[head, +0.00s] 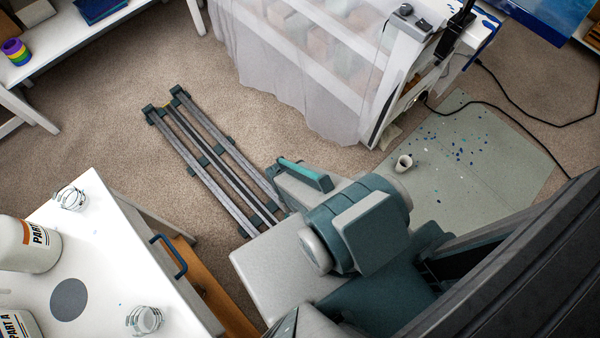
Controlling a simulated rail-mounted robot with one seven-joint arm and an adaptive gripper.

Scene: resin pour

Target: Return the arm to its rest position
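Parts of my own body, in grey and teal, fill the lower middle and right of the head view. What seems to be my arm is bunched close over my base there. My gripper cannot be made out in this view, so its fingers and anything in them are hidden or out of frame. No object is seen touching the visible arm parts.
Floor rails (205,158) run up and left across clear carpet (120,130). A white cabinet (115,260) with bottles and wire-like holders stands at lower left. A sheet-draped table (300,75) stands behind.

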